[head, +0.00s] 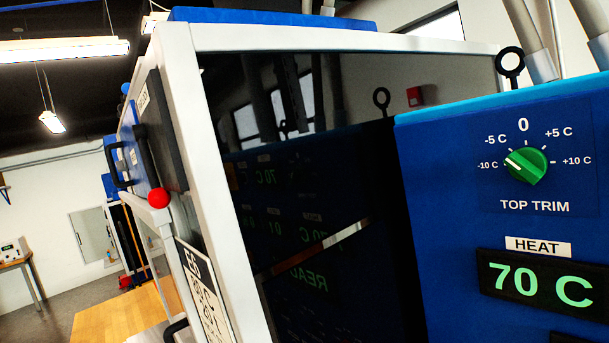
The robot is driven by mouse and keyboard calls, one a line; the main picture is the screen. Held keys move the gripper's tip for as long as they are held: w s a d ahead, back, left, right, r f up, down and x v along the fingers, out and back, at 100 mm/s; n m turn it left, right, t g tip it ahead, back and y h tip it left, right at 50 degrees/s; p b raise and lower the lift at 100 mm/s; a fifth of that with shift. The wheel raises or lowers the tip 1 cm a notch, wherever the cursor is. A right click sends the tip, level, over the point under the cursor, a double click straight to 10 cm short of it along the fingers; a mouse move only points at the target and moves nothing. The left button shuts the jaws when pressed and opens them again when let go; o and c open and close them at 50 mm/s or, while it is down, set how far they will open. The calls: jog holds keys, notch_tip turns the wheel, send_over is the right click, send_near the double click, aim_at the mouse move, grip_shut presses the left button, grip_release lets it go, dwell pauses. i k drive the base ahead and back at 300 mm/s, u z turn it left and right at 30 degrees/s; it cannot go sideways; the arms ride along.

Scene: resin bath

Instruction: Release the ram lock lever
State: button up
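A red ball knob (159,198) shows at the left side of the blue machine, just outside the white door frame. A pale grey bar (150,213) runs beside it, and its lower part is cut off from clear view. It may be the ram lock lever, but no readable label confirms this. My gripper is not in view, so its distance from the knob cannot be told.
A white-framed dark glass door (300,200) stands open in front, reflecting the panel. The blue panel (450,200) at right carries a green TOP TRIM knob (526,166) and a display reading 70 C (540,284). A wooden table (115,317) stands at lower left.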

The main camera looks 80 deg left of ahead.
aim_at(159, 198)
jog(key=u, duration=1.35)
jog(key=k, duration=1.25)
jog(key=u, duration=0.55)
jog(key=i, duration=1.05)
jog(key=z, duration=0.85)
